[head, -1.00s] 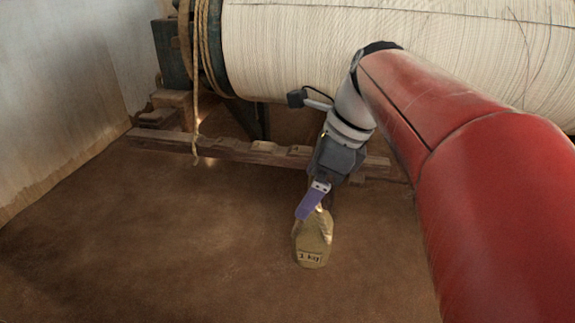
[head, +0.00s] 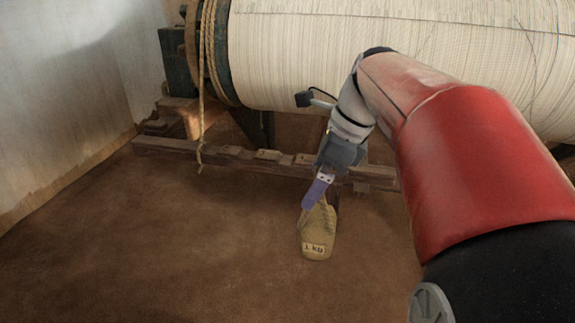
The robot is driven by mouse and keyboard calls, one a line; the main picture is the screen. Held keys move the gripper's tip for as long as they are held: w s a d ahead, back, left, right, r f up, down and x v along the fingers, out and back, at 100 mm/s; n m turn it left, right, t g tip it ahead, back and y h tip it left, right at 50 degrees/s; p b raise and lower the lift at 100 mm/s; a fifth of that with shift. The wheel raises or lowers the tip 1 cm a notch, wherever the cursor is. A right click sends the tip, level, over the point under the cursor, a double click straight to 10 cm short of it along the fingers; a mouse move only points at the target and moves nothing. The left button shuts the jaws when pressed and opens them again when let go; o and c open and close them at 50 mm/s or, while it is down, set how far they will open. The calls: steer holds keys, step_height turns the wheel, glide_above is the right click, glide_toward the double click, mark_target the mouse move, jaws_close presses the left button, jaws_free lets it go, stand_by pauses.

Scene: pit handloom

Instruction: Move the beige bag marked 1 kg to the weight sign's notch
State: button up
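The beige bag (head: 317,238) with a "1 kg" label stands out against the brown floor, just in front of the low wooden beam. My gripper (head: 320,197) points down at the bag's narrow top. A purple finger lies in front of the neck and a dark finger shows behind it; the gripper appears shut on the neck. I cannot tell whether the bag's base touches the floor. The notched wooden beam (head: 233,155) runs behind the bag, with raised blocks and gaps along its top. I cannot make out a weight sign; my arm covers part of the beam.
A large roller wound with pale threads (head: 300,60) lies above and behind the beam. A rope (head: 204,110) hangs from its left end down to the beam. A plastered wall (head: 70,95) stands at left. The floor (head: 140,240) at front left is clear.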

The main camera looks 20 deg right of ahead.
steer(key=shift+w+d+f+p, duration=0.1)
steer(key=shift+w+d+p, duration=0.1)
steer(key=shift+w+d, duration=1.05)
steer(key=shift+w+d+p, duration=0.2)
steer(key=shift+w+d, duration=0.6)
steer(key=shift+w, duration=0.95)
steer(key=shift+w+d+f+p, duration=0.1)
steer(key=shift+w+d+p, duration=0.1)
steer(key=shift+w+d, duration=1.05)
steer(key=shift+b+x, duration=0.6)
steer(key=shift+x, duration=0.55)
steer(key=shift+f, duration=0.4)
steer(key=o, duration=1.7)
steer(key=shift+o, duration=0.2)
steer(key=shift+f, duration=0.1)
steer(key=p+v, duration=0.2)
steer(key=v, duration=0.6)
steer(key=shift+d+p, duration=0.1)
steer(key=shift+p, duration=0.3)
steer(key=shift+s, duration=0.1)
